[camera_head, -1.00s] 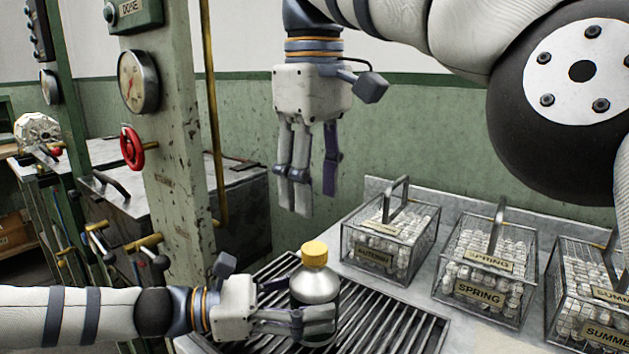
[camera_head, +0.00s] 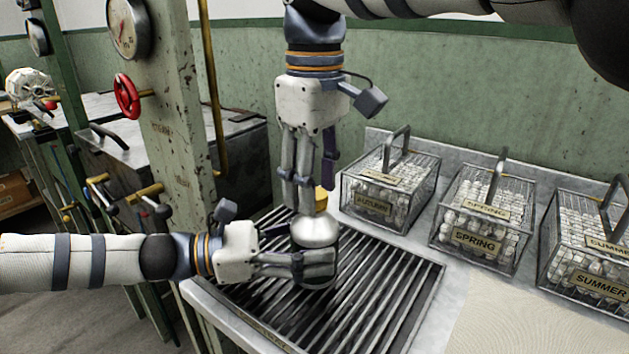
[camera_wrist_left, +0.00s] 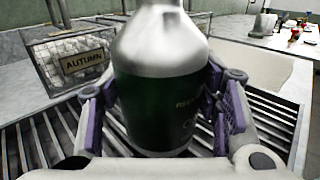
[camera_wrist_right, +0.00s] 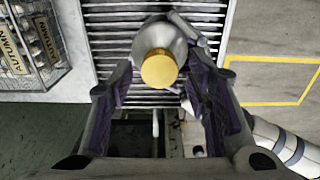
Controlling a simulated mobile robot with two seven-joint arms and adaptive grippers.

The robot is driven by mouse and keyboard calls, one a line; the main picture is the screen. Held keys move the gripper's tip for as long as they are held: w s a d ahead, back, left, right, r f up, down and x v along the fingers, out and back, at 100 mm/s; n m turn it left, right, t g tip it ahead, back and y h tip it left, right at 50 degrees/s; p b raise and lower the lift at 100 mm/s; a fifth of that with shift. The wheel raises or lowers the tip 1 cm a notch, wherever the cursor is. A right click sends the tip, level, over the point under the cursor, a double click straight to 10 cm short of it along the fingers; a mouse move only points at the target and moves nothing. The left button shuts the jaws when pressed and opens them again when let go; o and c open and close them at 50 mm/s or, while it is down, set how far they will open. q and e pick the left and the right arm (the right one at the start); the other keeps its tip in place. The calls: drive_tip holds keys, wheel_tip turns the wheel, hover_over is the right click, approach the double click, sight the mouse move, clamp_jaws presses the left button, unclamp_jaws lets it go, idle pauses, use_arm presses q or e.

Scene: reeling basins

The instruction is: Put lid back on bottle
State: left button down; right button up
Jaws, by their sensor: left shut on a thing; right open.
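A bottle with a silver shoulder (camera_head: 316,231) and dark green body stands upright over the slatted rack. The left wrist view shows its green body (camera_wrist_left: 160,105) between the purple-padded fingers. My left gripper (camera_head: 312,262) is shut around the body. The yellow lid (camera_head: 321,198) shows at the bottle's top, partly hidden by my right gripper's fingers. In the right wrist view the lid (camera_wrist_right: 158,70) covers the bottle's mouth; whether it is screwed tight cannot be told. My right gripper (camera_head: 299,208) points down, open, its fingers around the lid with gaps on both sides.
Wire baskets of cocoons labelled Autumn (camera_head: 385,190), Spring (camera_head: 480,225) and Summer (camera_head: 590,262) stand right of the slatted rack (camera_head: 390,290). A green post (camera_head: 175,130) with a gauge and red handwheel stands at left. The rack's front right part is clear.

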drive_tip(key=shift+f, duration=0.25)
clamp_jaws()
drive_tip(key=shift+o, duration=0.7)
unclamp_jaws()
